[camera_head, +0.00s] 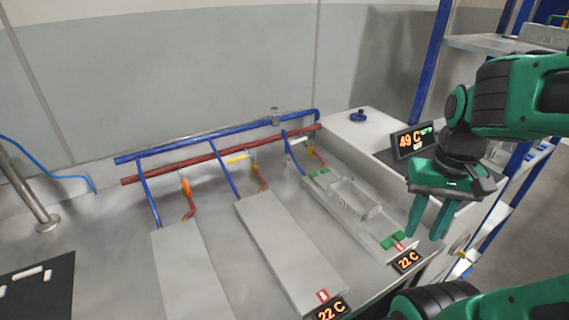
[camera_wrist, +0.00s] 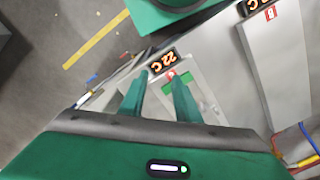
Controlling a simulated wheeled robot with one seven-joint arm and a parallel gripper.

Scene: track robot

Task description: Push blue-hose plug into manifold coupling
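My gripper (camera_head: 428,228) is at the right in the head view, pointing down above the front end of the rightmost grey unit (camera_head: 345,214). Its two green fingers are apart with nothing between them; the wrist view shows the same gap (camera_wrist: 158,90). The manifold is a blue pipe (camera_head: 225,139) and a red pipe (camera_head: 225,157) along the wall, with blue and red branches. A white fitting (camera_head: 298,140) is near the right blue branch. A thin blue hose (camera_head: 65,177) hangs at the far left. I cannot make out its plug or the coupling's mouth.
Two closed grey units (camera_head: 285,245) (camera_head: 188,270) lie left of the open one. A display reading 49 C (camera_head: 411,141) stands beside my gripper. A blue valve knob (camera_head: 357,115) sits on the white box behind. A dark mat (camera_head: 38,290) is at front left.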

